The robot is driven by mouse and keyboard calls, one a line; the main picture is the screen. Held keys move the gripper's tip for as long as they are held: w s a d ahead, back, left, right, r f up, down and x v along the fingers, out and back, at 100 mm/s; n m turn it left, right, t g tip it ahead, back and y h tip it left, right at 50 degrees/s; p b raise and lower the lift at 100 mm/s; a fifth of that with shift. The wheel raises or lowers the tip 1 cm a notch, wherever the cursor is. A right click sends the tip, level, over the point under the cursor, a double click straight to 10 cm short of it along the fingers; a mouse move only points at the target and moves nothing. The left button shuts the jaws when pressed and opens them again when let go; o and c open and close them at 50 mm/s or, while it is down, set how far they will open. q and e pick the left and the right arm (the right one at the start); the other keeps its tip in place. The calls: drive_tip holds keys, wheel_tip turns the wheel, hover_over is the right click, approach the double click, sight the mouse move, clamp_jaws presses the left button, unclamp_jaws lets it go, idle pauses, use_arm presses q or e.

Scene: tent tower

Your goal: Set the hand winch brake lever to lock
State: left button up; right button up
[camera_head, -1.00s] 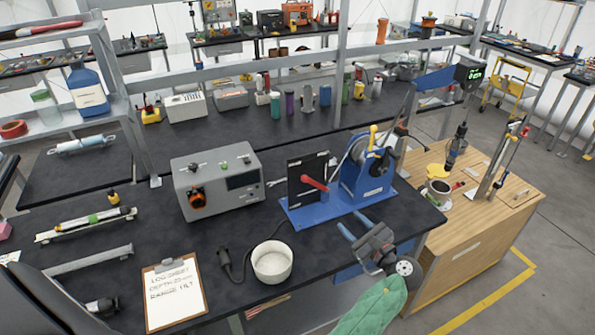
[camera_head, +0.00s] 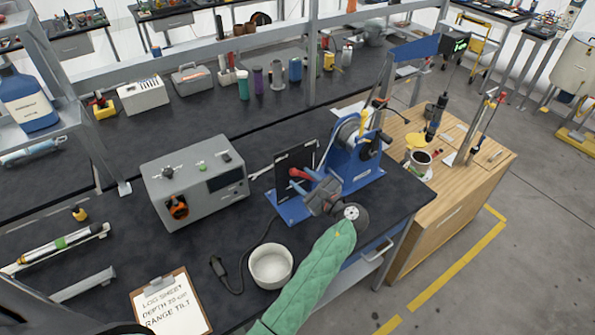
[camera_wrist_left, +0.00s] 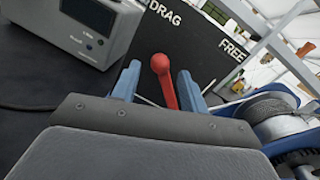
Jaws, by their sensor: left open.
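The hand winch (camera_head: 352,160) has a blue frame, a cable drum and a yellow handle, and stands near the bench's right end. Its black plate (camera_head: 283,180) carries the red brake lever (camera_head: 299,174). In the left wrist view the round-knobbed red lever (camera_wrist_left: 160,64) stands in front of the black plate (camera_wrist_left: 195,55), which reads DRAG and FREE. A lock label is not visible. My left gripper (camera_head: 308,181) is open at the lever. In its wrist view the blue fingers (camera_wrist_left: 158,80) stand on either side of the lever; contact cannot be told. My right gripper is out of view.
A grey instrument box (camera_head: 195,180) stands left of the winch. A white bowl (camera_head: 271,267) and a clipboard (camera_head: 170,303) lie nearer the front edge. A wooden cabinet (camera_head: 450,200) with tools stands to the right.

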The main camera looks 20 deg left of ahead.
use_arm(q)
drive_tip(key=shift+p+x, duration=0.4)
drive_tip(key=shift+x, duration=0.55)
drive_tip(key=shift+w+a, duration=0.25)
drive_tip(key=shift+a, duration=0.1)
clamp_jaws()
drive_tip(key=s+f+n+b, duration=0.1)
drive_tip(key=b, duration=0.1)
drive_tip(key=a+f+n+b, duration=0.1)
drive_tip(key=f+b, duration=0.1)
drive_tip(key=shift+s+n, duration=0.4)
drive_tip(key=f+n+b, duration=0.2)
drive_tip(key=b, duration=0.1)
drive_tip(key=s+a+f+n+h+b, duration=0.1)
drive_tip(key=b, duration=0.1)
drive_tip(key=shift+f+n, duration=0.3)
drive_tip(key=shift+f, duration=0.1)
drive_tip(key=shift+s+f+b, duration=0.1)
drive_tip(key=shift+b, duration=0.35)
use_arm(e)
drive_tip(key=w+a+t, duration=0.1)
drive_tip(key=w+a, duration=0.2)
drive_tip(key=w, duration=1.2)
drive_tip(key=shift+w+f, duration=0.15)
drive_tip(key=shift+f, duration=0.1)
